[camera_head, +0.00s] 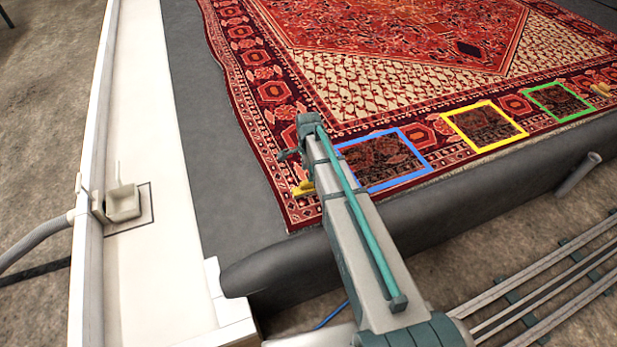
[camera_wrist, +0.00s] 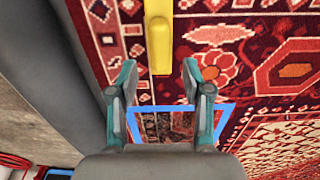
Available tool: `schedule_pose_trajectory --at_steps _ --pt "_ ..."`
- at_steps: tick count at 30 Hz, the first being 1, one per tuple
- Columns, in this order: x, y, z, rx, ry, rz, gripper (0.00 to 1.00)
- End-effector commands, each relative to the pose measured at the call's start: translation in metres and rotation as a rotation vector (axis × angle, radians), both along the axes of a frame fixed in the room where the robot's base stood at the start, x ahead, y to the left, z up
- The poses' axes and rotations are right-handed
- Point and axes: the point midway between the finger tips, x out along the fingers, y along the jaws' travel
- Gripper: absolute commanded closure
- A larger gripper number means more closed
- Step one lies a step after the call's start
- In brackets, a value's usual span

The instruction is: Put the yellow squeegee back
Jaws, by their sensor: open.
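The yellow squeegee (camera_head: 303,188) lies near the left front corner of the rug, partly hidden by my arm in the head view.
A yellow outline (camera_head: 448,119) and a green outline (camera_head: 530,97) lie farther right on the rug (camera_head: 330,75). A pale holder (camera_head: 122,203) stands on the white ledge (camera_head: 140,270). Rails (camera_head: 545,275) run at the front right.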

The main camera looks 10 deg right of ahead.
Motion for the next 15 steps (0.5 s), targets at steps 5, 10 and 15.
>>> schedule_pose_trajectory --at_steps 5,10,15 --pt "0.0 0.0 0.033 0.0 -0.001 0.0 0.5" --pt "0.0 0.0 0.049 0.0 -0.001 0.0 0.5" --pt "0.0 0.0 0.053 0.0 0.001 0.0 0.5"
